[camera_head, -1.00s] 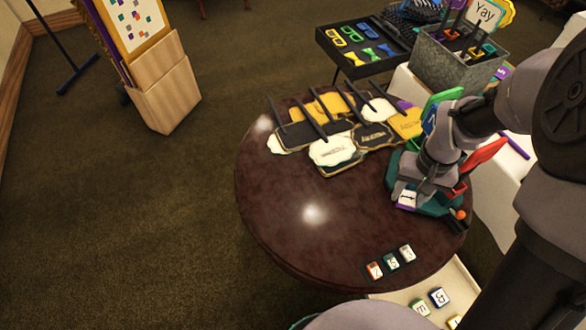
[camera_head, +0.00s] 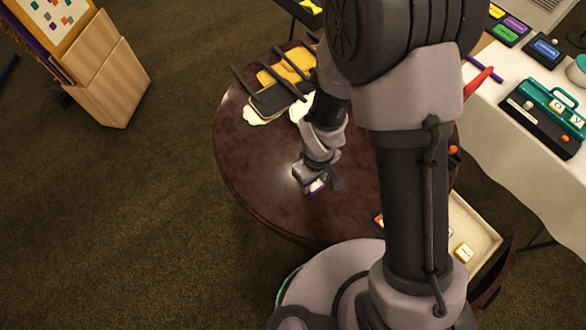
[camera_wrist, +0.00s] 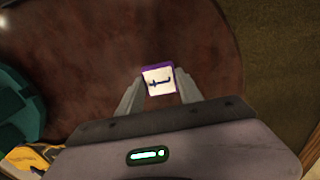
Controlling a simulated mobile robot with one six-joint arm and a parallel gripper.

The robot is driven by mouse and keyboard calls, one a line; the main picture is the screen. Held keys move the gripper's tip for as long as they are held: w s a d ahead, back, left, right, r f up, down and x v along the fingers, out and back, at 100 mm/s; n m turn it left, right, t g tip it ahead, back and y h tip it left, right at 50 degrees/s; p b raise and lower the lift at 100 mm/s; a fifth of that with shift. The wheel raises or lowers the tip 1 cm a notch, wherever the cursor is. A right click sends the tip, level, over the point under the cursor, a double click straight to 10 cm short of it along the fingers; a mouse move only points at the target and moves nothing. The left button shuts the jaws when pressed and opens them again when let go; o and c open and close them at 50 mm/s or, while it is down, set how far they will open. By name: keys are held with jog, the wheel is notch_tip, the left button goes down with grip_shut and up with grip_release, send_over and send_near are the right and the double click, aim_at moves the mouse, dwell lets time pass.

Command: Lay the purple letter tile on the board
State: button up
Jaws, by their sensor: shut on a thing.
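My gripper (camera_head: 314,184) is shut on the purple letter tile (camera_wrist: 158,80). In the wrist view the tile sits between the fingertips, its pale face with a dark letter towards the camera. In the head view only a small pale and purple bit of the tile (camera_head: 318,187) shows, over the middle of the round dark table (camera_head: 250,185). I cannot tell how high it is above the tabletop. No board is clearly visible now; my arm hides the table's right part, where an orange tile edge (camera_head: 379,220) peeks out.
Signs on black handles (camera_head: 282,97) lie at the table's back. A pale tray (camera_head: 480,232) with a tile (camera_head: 463,252) is at right. A teal and black case (camera_head: 545,115) stands on a white-clothed table. A teal object (camera_wrist: 20,110) is left in the wrist view. The table's left part is clear.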

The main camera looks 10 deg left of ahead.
jog(key=w+a, duration=0.1)
jog(key=a, duration=0.1)
jog(key=w+a, duration=0.1)
jog(key=w+a+b, duration=0.1)
jog(key=a, duration=0.1)
jog(key=shift+w+a+f, duration=0.3)
jog(key=shift+a+f, duration=0.05)
jog(key=shift+f, duration=0.05)
jog(key=shift+o, duration=0.2)
notch_tip(320, 180, down, 4)
jog(key=shift+w+a+r+b, duration=0.1)
jog(key=shift+r+b, duration=0.05)
jog(key=shift+b, duration=1)
jog(key=shift+r, duration=0.15)
grip_shut()
jog(key=o, duration=1.3)
grip_release()
